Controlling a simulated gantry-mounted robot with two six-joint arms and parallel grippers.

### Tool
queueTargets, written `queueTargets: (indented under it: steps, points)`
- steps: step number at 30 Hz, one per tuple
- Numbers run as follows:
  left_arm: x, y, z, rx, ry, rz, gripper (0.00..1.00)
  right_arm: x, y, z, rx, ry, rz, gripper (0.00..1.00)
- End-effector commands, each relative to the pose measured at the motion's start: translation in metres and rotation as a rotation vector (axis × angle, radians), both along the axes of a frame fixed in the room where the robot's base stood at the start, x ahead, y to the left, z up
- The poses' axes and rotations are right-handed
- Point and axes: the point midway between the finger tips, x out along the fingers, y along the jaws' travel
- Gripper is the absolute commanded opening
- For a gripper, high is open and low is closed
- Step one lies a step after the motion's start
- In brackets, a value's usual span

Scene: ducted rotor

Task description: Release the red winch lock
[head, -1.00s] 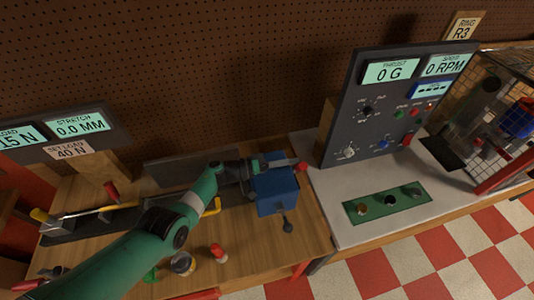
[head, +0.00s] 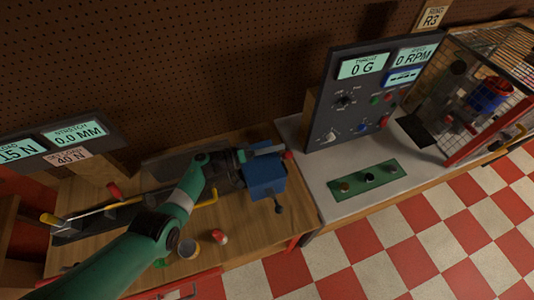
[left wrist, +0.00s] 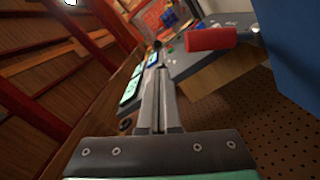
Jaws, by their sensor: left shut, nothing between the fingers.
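The blue winch box (head: 265,175) sits at the right end of the wooden bench. The red winch lock (head: 287,155) is a small red knob at its upper right. My left gripper (head: 277,149) is shut and empty, its fingers lying along the box's back edge, with tips close to the red knob. Contact cannot be told. In the left wrist view, the red lock (left wrist: 210,38) is a red cylinder right of the closed fingers (left wrist: 160,75), apart from them in the picture. The blue box (left wrist: 295,40) fills that view's upper right. My right gripper is not in view.
A dark control panel (head: 372,98) stands to the right on a grey bench (head: 340,204). A small cup (head: 188,248) and a red-and-white item (head: 220,237) stand at the bench front. A dark crank handle (head: 279,208) sticks out of the box's front.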

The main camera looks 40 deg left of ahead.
Motion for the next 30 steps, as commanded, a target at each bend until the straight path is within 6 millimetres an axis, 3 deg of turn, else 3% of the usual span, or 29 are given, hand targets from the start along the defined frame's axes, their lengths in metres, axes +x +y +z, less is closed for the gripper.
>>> queueTargets:
  steps: [1,5,12,19,30]
  points:
    - [-0.006,-0.002,0.019,0.001,0.001,0.001,0.00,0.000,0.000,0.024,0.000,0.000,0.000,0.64]
    - [-0.022,-0.009,0.039,0.001,0.000,0.001,0.00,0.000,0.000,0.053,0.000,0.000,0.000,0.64]
    - [-0.073,-0.031,0.058,0.001,0.001,0.002,0.00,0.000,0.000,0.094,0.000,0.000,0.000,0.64]
    - [-0.100,-0.042,0.067,0.000,0.000,0.002,0.00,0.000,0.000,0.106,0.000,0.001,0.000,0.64]
    - [-0.103,-0.044,0.066,0.001,-0.001,0.002,0.00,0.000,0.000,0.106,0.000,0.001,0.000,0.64]
